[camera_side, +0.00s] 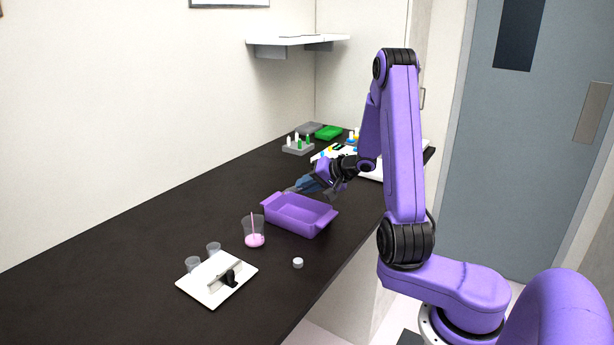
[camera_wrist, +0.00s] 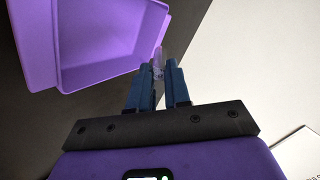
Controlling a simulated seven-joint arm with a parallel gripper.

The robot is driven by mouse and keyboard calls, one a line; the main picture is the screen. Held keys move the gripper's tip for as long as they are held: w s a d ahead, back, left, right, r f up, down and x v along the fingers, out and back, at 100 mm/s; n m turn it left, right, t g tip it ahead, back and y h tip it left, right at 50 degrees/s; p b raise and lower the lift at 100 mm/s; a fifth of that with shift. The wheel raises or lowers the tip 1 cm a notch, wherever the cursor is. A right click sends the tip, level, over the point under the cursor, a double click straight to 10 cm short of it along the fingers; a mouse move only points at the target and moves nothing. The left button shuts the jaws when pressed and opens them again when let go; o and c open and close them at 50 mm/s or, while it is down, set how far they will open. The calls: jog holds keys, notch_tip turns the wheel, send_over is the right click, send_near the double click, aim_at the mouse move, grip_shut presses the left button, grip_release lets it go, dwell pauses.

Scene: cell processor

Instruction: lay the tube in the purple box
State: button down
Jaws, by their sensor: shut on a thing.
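The purple box (camera_side: 298,215) is an open, empty-looking tray on the dark bench. It also shows at the upper left of the wrist view (camera_wrist: 100,72). My gripper (camera_side: 296,190) is beside the far edge of the box in the side view. In the wrist view my gripper (camera_wrist: 158,78) has its blue fingers close together, shut on the tube (camera_wrist: 159,62), a small clear piece whose tip sticks out past the fingertips. The tube is next to the box's edge in that view, not over its floor. Most of the tube is hidden by the fingers.
A cup with pink liquid (camera_side: 254,232) stands just in front of the box. A white cap (camera_side: 298,263), small clear cups (camera_side: 213,249) and a white plate with a black stand (camera_side: 217,279) are nearer. A tube rack (camera_side: 298,147) and green tray (camera_side: 328,132) stand behind.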

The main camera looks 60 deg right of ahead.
aim_at(308, 201)
jog(key=shift+f, duration=2.75)
jog(key=c, duration=1)
grip_release()
jog(key=v, duration=1.7)
jog(key=shift+s+r, duration=0.15)
jog(key=shift+a, duration=0.1)
